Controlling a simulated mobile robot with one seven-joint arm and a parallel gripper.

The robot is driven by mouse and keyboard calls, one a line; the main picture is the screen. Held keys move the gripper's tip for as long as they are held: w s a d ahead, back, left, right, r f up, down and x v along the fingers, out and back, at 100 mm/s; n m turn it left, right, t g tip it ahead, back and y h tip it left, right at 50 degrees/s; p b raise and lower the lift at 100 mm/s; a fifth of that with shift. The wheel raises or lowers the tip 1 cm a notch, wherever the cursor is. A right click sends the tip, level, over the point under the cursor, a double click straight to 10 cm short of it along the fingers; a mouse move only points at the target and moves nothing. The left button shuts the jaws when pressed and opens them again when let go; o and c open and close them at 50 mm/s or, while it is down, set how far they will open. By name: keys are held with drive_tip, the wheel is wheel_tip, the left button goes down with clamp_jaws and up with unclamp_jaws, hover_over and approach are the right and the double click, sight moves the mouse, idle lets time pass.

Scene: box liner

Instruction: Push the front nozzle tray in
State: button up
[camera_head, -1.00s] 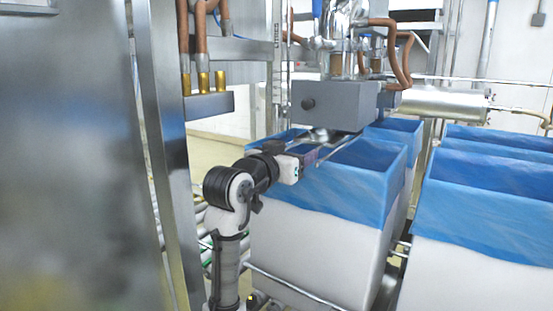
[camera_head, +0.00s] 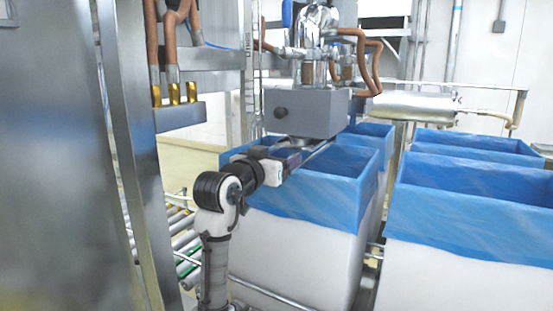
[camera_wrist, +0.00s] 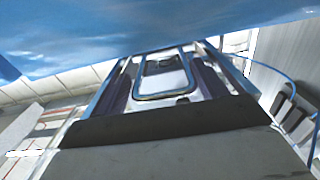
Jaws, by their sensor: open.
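The front nozzle is a grey block (camera_head: 305,112) above the front blue-lined box. The metal nozzle tray (camera_head: 303,143) shows just under the block, with a thin rail running towards my arm; it is partly hidden by the block and my gripper. My gripper (camera_head: 288,156) is at the tray's near end, over the box's left rim. In the wrist view, my open gripper (camera_wrist: 165,82) has its dark fingers either side of a rounded rectangular metal frame, which seems part of the tray. I cannot tell whether they touch.
The front box (camera_head: 330,180) with blue liner stands below my gripper. More blue-lined boxes (camera_head: 470,190) stand to the right. A steel post (camera_head: 135,170) and panel are at the left, close to my arm. Rollers (camera_head: 185,230) lie behind my arm.

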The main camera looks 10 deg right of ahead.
drive_tip(key=b+v, duration=0.3)
drive_tip(key=v, duration=1)
drive_tip(key=shift+s+a, duration=0.25)
drive_tip(key=shift+s, duration=0.1)
